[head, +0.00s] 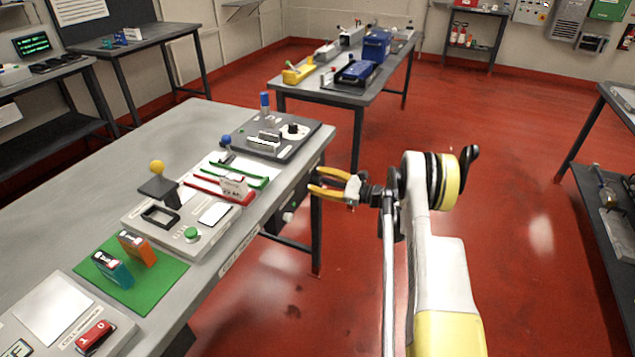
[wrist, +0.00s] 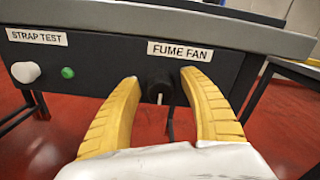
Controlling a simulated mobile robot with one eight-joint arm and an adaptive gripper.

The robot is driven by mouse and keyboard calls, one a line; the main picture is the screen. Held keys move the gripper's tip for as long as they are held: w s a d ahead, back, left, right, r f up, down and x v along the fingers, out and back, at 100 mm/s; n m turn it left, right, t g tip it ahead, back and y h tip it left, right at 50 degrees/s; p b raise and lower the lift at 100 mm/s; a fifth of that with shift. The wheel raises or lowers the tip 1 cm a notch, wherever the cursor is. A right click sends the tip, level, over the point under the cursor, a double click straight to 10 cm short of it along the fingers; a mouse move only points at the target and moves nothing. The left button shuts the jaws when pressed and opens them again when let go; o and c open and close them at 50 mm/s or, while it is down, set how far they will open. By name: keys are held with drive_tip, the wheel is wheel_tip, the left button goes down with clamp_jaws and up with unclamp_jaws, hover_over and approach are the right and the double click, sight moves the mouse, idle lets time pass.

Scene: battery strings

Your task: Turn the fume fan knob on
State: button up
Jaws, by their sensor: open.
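The fume fan knob (wrist: 159,90) is a black round knob on the dark front panel under the table top. A white pointer line on it points down. The FUME FAN label (wrist: 180,50) is above it. My gripper (wrist: 162,80) is open, with one yellow finger on each side of the knob in the wrist view. I cannot tell whether the fingers touch it. In the head view my gripper (head: 314,182) is at the table's right edge, level with the front panel, and the knob is not clearly seen there.
In the wrist view, a white STRAP TEST knob (wrist: 25,72) and a green button (wrist: 67,72) are left of the fan knob. The table top (head: 75,205) overhangs the panel and holds several devices. The red floor (head: 520,200) to the right is clear.

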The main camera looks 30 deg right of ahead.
clamp_jaws()
drive_tip(key=shift+n, duration=0.4)
drive_tip(key=n, duration=0.8)
drive_tip(key=shift+s+a+f, duration=0.1)
drive_tip(key=n, duration=0.5)
drive_tip(key=shift+f+n, duration=0.15)
drive_tip(key=shift+n, duration=1.85)
